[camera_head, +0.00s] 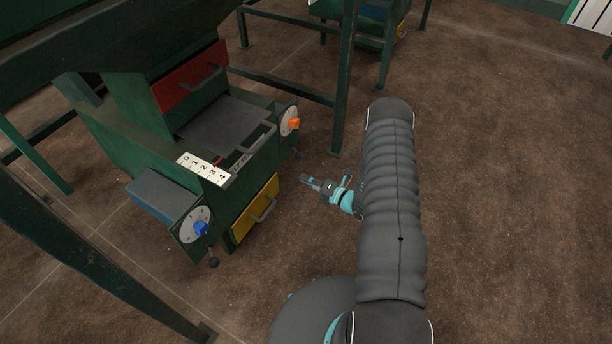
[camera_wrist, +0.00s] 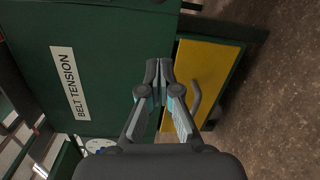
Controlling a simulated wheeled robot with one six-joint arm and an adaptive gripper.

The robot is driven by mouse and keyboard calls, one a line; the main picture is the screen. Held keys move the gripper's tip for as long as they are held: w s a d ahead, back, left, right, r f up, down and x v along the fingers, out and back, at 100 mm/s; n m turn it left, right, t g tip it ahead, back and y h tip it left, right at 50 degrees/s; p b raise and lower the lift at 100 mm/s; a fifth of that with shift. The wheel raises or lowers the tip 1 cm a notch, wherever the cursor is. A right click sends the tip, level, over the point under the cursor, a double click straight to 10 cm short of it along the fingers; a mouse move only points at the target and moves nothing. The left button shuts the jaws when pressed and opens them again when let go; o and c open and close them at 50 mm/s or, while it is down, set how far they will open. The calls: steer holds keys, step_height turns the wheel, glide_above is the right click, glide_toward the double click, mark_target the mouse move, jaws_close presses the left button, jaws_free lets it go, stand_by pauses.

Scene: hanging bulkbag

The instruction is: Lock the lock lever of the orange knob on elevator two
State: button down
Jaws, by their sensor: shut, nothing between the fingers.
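The orange knob (camera_head: 294,124) sits on a round pale dial (camera_head: 286,118) at the right end of the green machine in the head view. A small dark ball-ended lever (camera_head: 298,155) hangs just below that dial; whether it is locked is too small to tell. My gripper (camera_head: 305,179) is shut and empty, a little below the lever in the picture and apart from it. In the wrist view my shut fingers (camera_wrist: 159,72) are in front of the green housing and the yellow drawer. The orange knob and its lever are not seen there.
A blue knob (camera_head: 201,229) with its own ball-ended lever (camera_head: 213,262) is at the machine's left end. The yellow drawer (camera_head: 256,210) has a protruding handle. A "BELT TENSION" label (camera_wrist: 70,83) is on the housing. A green post (camera_head: 345,85) stands behind; brown floor is open at right.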

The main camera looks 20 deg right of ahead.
mark_target(296, 152)
steer(key=w+a, duration=0.1)
steer(key=w, duration=0.6)
steer(key=shift+w+a+p, duration=0.25)
steer(key=shift+p, duration=0.15)
steer(key=shift+y+b, duration=0.3)
